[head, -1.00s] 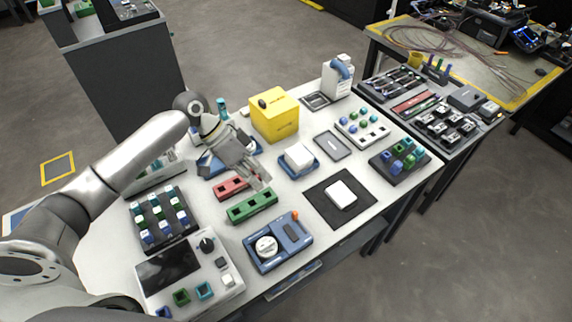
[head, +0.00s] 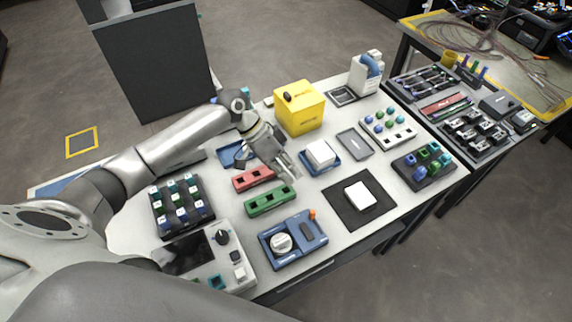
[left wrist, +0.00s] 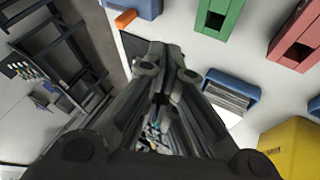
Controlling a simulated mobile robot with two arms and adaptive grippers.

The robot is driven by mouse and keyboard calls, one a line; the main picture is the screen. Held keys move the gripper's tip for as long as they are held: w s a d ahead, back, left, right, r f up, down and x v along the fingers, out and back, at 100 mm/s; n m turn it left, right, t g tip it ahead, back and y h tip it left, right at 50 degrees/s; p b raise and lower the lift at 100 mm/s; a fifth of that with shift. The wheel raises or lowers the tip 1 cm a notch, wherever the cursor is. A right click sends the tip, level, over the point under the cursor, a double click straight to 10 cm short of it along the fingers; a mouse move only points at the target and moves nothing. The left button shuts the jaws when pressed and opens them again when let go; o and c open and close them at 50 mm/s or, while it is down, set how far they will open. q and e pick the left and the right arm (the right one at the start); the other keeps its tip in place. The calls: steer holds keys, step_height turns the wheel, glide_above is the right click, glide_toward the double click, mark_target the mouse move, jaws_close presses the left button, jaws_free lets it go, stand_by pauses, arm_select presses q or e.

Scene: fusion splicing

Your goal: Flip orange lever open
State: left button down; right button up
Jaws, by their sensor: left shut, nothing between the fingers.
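The orange lever (head: 312,214) is a small orange piece at the far right corner of a blue device (head: 293,240) with a round white dial. The lever's exact angle is too small to tell. In the left wrist view an orange piece (left wrist: 125,19) shows beside a blue edge at the top. My left gripper (head: 292,172) is shut and empty, above the table between the green block and the white block's blue tray, behind the lever and apart from it. Its dark fingers (left wrist: 162,62) also fill the middle of the left wrist view. My right gripper is not in view.
A green block (head: 270,199) and a red block (head: 252,178) lie behind the blue device. A white block (head: 321,153) sits in a blue tray. A black mat (head: 342,211) lies right of the device. A yellow box (head: 299,108) stands at the back.

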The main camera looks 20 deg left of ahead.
mark_target(312, 214)
arm_select(q)
steer(key=p+x, duration=0.1)
steer(key=x, duration=0.4)
steer(key=shift+s+d, duration=0.15)
steer(key=shift+d, duration=0.15)
steer(key=shift+s+d+p, duration=1)
steer(key=shift+d, duration=0.15)
steer(key=shift+s+d, duration=0.15)
steer(key=shift+d, duration=0.05)
steer(key=shift+f, duration=0.1)
steer(key=s+d+p, duration=0.2)
steer(key=d, duration=0.1)
steer(key=shift+s+d, duration=0.25)
steer(key=shift+s, duration=0.1)
steer(key=shift+s+d, duration=0.2)
steer(key=shift+d, duration=0.05)
steer(key=shift+w+a, duration=0.1)
steer(key=shift+w, duration=0.05)
